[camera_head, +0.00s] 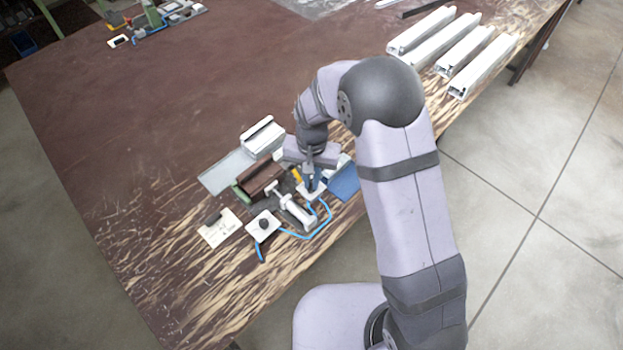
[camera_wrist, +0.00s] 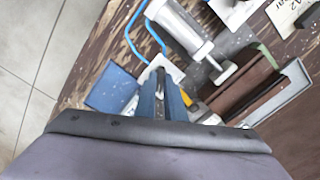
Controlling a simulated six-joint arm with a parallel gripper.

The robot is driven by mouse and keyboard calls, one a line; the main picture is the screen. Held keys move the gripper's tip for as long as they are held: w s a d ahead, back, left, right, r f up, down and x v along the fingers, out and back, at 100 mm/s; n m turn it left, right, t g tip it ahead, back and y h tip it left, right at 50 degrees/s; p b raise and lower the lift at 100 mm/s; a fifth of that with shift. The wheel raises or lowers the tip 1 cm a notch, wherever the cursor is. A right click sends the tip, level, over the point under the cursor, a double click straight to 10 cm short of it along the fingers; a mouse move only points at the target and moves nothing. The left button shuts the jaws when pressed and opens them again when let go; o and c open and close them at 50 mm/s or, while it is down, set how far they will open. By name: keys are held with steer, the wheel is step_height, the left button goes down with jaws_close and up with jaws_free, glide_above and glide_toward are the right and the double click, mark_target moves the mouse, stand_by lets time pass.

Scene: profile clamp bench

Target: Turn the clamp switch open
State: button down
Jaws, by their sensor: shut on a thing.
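My gripper (camera_head: 312,187) points down over a small white plate at the front of the clamp fixture. In the wrist view its two fingers (camera_wrist: 160,82) are closed on the small dark handle of the clamp switch (camera_wrist: 160,72); the fingers hide most of the handle. The switch's white plate (camera_wrist: 173,69) shows around the fingertips. The silver clamp cylinder (camera_head: 297,211) lies beside the gripper, also in the wrist view (camera_wrist: 181,26). Its rod end (camera_wrist: 223,73) faces the brown clamp block (camera_head: 261,178), with a contact or small gap that I cannot tell apart.
A blue block (camera_head: 344,182) lies close to the gripper. Blue hose (camera_head: 307,238) loops around the cylinder. A white plate with a black knob (camera_head: 263,225) and a labelled card (camera_head: 219,229) lie left. Several white profiles (camera_head: 465,55) lie at the back right.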

steer(key=n, duration=1.1)
steer(key=shift+w+r+b, duration=0.1)
steer(key=shift+b, duration=0.25)
steer(key=shift+n, duration=0.4)
steer(key=c, duration=1.8)
jaws_free()
steer(key=shift+c, duration=0.2)
steer(key=shift+r+b, duration=1.1)
steer(key=shift+r, duration=2.55)
